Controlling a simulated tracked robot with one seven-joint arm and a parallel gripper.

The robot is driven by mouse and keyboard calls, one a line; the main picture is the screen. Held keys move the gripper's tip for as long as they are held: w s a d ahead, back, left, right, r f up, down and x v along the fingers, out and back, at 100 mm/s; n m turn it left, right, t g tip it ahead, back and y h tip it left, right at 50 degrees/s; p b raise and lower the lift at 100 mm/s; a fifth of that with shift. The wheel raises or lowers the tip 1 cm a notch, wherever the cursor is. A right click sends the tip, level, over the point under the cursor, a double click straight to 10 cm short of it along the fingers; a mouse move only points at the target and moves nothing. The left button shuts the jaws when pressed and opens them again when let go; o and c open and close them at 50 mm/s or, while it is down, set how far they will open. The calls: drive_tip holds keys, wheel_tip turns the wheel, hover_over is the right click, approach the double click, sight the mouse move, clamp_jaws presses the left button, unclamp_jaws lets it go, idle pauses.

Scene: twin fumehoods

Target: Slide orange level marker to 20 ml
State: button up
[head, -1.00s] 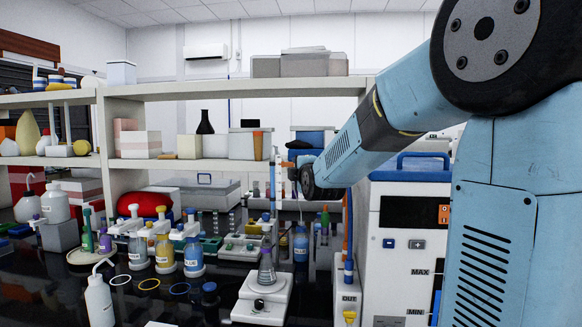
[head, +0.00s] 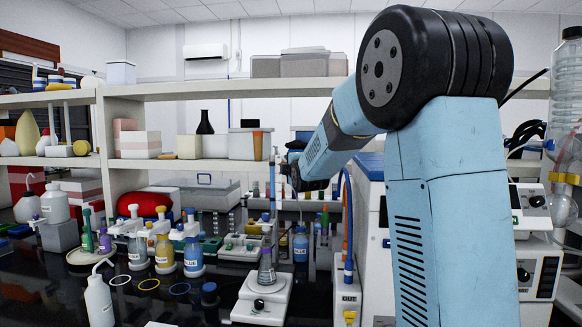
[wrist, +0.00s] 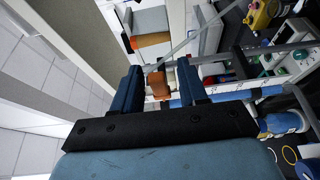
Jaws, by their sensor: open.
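The orange level marker (wrist: 160,86) shows in the wrist view between my two blue finger tips. My gripper (wrist: 160,82) is open, with a finger on each side of the marker; I cannot tell whether either finger touches it. The upright burette (head: 272,182) stands over the white stirrer in the head view. Its blue-filled part (wrist: 245,95) runs to the right from my gripper in the wrist view. In the head view my gripper (head: 286,165) is beside the burette's upper part, and the marker is hard to make out there. The scale marks are too small to read.
A flask (head: 266,268) stands on the white stirrer (head: 262,298) below the burette. A shelf (head: 225,165) lies behind my gripper, and a white machine (head: 368,225) stands to the right.

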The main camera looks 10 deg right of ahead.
clamp_jaws()
idle(0.4)
